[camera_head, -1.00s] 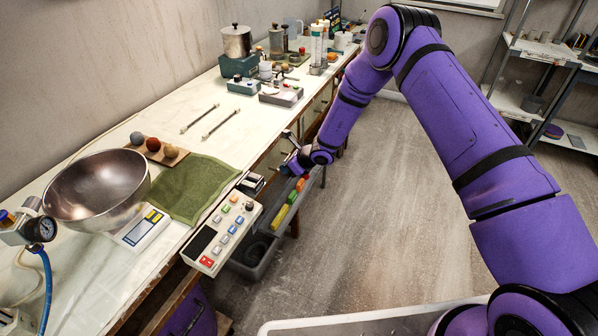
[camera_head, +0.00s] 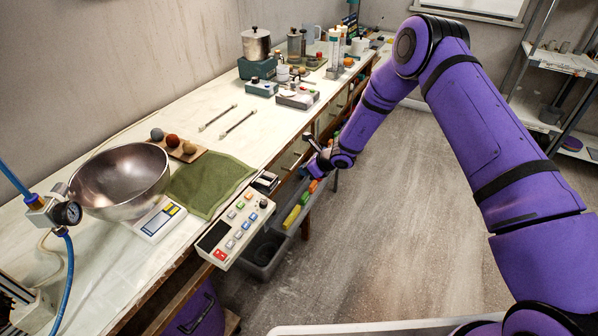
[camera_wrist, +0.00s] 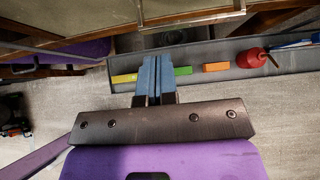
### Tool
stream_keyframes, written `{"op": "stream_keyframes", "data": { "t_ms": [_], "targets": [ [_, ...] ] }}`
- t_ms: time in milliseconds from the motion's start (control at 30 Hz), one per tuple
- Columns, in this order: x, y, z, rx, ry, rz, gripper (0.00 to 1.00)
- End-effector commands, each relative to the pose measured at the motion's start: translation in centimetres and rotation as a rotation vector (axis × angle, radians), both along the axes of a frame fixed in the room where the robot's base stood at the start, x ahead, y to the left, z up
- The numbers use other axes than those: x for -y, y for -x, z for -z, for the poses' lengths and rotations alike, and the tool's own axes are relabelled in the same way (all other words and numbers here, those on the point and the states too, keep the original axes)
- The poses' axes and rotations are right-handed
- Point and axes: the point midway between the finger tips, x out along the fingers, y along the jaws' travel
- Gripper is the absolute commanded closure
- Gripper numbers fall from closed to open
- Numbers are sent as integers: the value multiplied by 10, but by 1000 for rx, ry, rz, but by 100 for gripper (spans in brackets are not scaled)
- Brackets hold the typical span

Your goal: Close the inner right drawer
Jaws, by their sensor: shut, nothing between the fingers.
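My gripper (camera_head: 308,146) is beside the front edge of the workbench, low along its drawer side. In the wrist view its two blue fingers (camera_wrist: 157,68) are together, with nothing between them. They overlap the near side of a long grey trough (camera_wrist: 196,57); I cannot tell if they touch it. Wooden drawer fronts (camera_head: 290,158) show under the bench top, partly hidden by my arm. In the wrist view a wooden front with a metal bar handle (camera_wrist: 190,16) lies beyond the trough. I cannot tell which is the inner right drawer or how far it stands out.
A button panel (camera_head: 235,228) juts over the bench edge. Open floor (camera_head: 400,220) lies to the right; shelves (camera_head: 545,95) stand at the back right.

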Motion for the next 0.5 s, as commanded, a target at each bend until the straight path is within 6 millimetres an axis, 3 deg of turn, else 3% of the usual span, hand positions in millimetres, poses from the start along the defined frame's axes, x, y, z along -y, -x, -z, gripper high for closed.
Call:
{"op": "stream_keyframes", "data": {
  "t_ms": [500],
  "targets": [
    [64, 29, -55, -2, 5, 2, 100]
  ]
}}
